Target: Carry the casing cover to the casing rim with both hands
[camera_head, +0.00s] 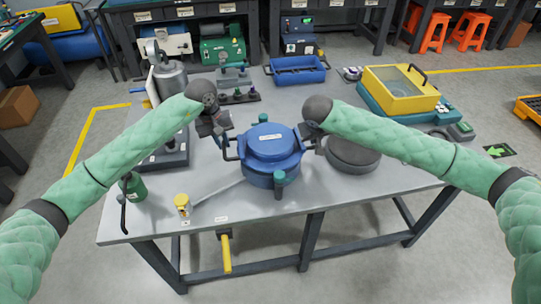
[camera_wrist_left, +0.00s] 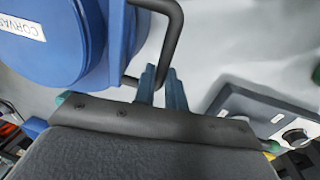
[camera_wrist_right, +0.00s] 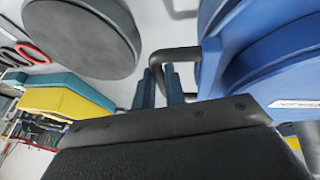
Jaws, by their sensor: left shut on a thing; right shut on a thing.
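The round blue casing cover (camera_head: 271,138) has a label on top and a dark bar handle on each side. It is over the blue casing (camera_head: 258,179) at the table's middle; I cannot tell whether it touches the rim. My left gripper (camera_head: 226,146) is shut on the cover's left handle, and the left wrist view shows that handle (camera_wrist_left: 178,35) running down to the fingers (camera_wrist_left: 161,88). My right gripper (camera_head: 309,140) is shut on the right handle, which shows in the right wrist view (camera_wrist_right: 177,54) by the fingers (camera_wrist_right: 162,88). The rim is mostly hidden beneath the cover.
Teal-capped posts (camera_head: 279,178) stand at the casing's front and back. A dark grey round disc (camera_head: 352,155) lies close on the right. A grey machine (camera_head: 168,150) stands left, a blue tray (camera_head: 297,70) behind, and a yellow-lidded box (camera_head: 401,86) at back right. The front table strip is mostly free.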

